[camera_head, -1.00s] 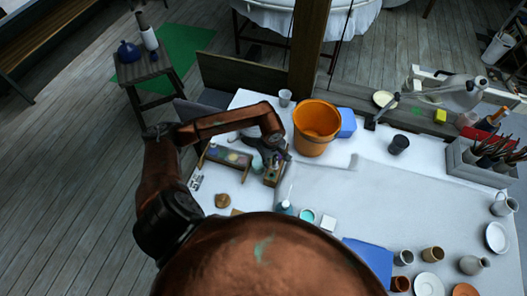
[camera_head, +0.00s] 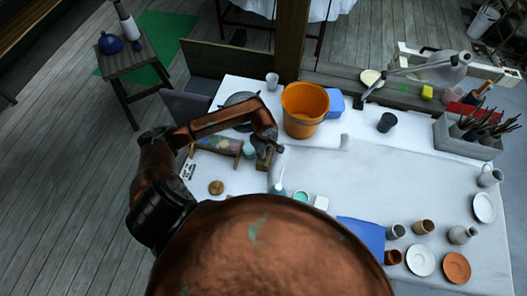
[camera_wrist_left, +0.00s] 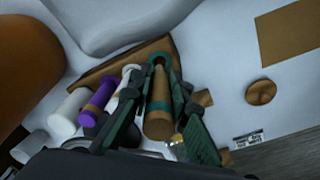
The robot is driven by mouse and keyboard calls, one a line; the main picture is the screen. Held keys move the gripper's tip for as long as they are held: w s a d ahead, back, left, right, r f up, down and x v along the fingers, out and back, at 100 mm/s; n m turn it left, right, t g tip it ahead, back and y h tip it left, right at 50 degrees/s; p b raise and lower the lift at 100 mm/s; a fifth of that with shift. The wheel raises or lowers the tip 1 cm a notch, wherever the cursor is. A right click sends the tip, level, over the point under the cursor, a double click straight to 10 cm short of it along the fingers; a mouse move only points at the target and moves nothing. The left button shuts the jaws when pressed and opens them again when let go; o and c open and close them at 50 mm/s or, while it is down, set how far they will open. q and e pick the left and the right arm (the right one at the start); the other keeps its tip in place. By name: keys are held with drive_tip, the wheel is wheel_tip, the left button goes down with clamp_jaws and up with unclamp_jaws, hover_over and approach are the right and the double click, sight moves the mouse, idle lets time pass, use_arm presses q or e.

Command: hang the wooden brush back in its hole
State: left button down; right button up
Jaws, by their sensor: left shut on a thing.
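The rack's wooden edge (camera_wrist_left: 108,66) shows behind, with purple and white handles (camera_wrist_left: 97,103) beside the brush. The brush's lower end and its hole are hidden, so I cannot tell whether it is in the hole. My right gripper is not in view.
An orange bucket (camera_head: 305,108) stands close right of the gripper. Small bottles and cups stand just in front. The table's middle is fairly clear.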

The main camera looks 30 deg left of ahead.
use_arm(q)
drive_tip(key=shift+f, duration=0.25)
drive_tip(key=shift+f+b, duration=2.15)
drive_tip(key=shift+f+b, duration=0.3)
drive_tip(key=c, duration=1.7)
unclamp_jaws()
drive_tip(key=shift+c, duration=0.2)
drive_tip(key=shift+r, duration=0.1)
drive_tip(key=r, duration=1.2)
drive_tip(key=shift+s+d, duration=0.25)
drive_tip(key=shift+s, duration=0.15)
